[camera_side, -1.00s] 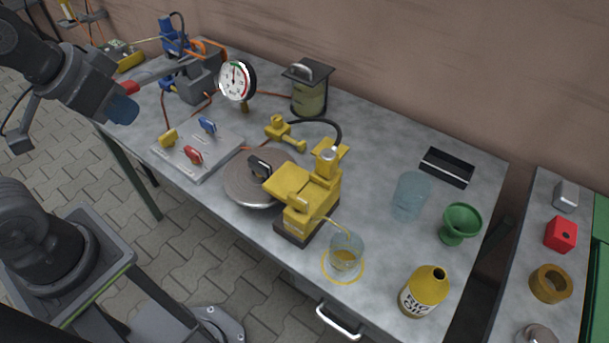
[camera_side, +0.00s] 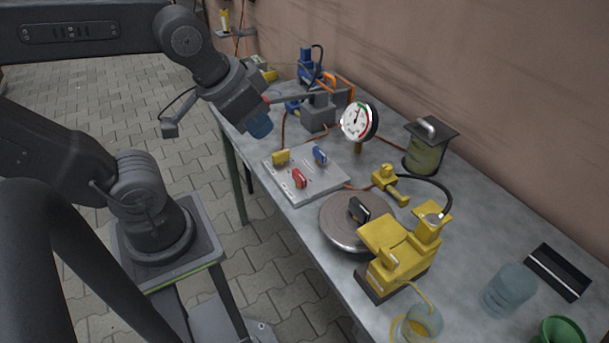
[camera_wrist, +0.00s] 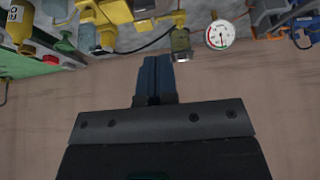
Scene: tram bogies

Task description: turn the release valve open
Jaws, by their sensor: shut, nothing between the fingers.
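A grey plate (camera_side: 325,186) on the bench carries a yellow handle (camera_side: 281,157), a blue handle (camera_side: 319,155) and a red handle (camera_side: 299,179). No label I can read tells which one is the release valve. A yellow hand pump (camera_side: 402,248) stands to the right, with a dark knob (camera_side: 359,209) near it on a round grey disc (camera_side: 340,232). A round dial gauge (camera_side: 357,121) stands behind the plate. My gripper (camera_side: 260,125) is up left of the plate, apart from everything. Its blue fingers (camera_wrist: 153,80) are shut and empty in the wrist view.
A lidded canister (camera_side: 428,150), a yellow fitting (camera_side: 386,183) and a clear jar (camera_side: 508,290) stand on the bench. A black hose runs to the pump. Grey and blue vice-like equipment (camera_side: 319,110) is close to my gripper. A wall (camera_wrist: 60,110) fills the lower wrist view.

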